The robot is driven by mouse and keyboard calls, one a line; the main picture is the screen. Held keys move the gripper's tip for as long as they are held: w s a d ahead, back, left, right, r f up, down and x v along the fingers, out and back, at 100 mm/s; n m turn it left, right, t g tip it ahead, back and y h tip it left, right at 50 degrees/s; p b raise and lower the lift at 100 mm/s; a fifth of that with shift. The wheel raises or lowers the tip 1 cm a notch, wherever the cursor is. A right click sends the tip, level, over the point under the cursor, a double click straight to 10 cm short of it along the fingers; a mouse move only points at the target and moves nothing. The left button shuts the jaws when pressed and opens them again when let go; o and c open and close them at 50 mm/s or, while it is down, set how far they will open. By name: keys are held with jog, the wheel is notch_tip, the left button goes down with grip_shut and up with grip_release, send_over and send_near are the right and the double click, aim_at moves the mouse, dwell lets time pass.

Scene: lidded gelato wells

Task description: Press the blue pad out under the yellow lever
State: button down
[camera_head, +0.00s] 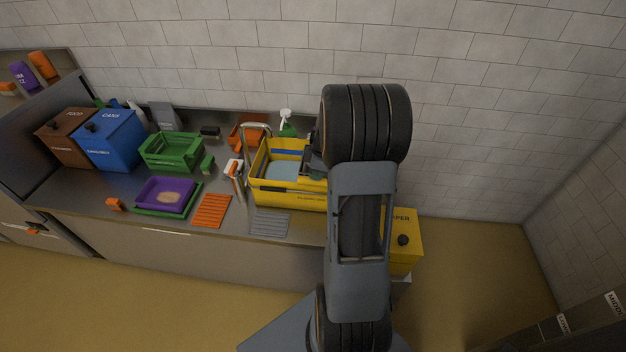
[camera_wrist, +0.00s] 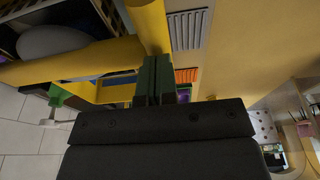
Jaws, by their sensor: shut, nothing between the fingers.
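A yellow tub (camera_head: 290,197) stands on the counter, partly hidden behind my arm in the head view. A blue strip (camera_head: 288,153) shows along its inner back wall, above a pale blue surface. I cannot tell whether the strip is the blue pad. In the wrist view, yellow bars (camera_wrist: 75,66) and a thick yellow post (camera_wrist: 148,22) lie close to my gripper (camera_wrist: 157,62). I cannot tell which of them, if any, is the yellow lever. A bit of blue (camera_wrist: 118,74) shows behind them. My gripper is shut and empty, its tips beside the post; contact is unclear.
A green crate (camera_head: 170,152) and purple tray (camera_head: 166,194) stand left. A yellow box (camera_head: 405,226) is right of my arm.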

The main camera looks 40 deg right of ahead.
jog(key=shift+s+a+f, duration=0.1)
jog(key=shift+s+f, duration=0.05)
notch_tip(320, 180, up, 8)
jog(key=p, duration=0.5)
dwell(0.5)
dwell(0.5)
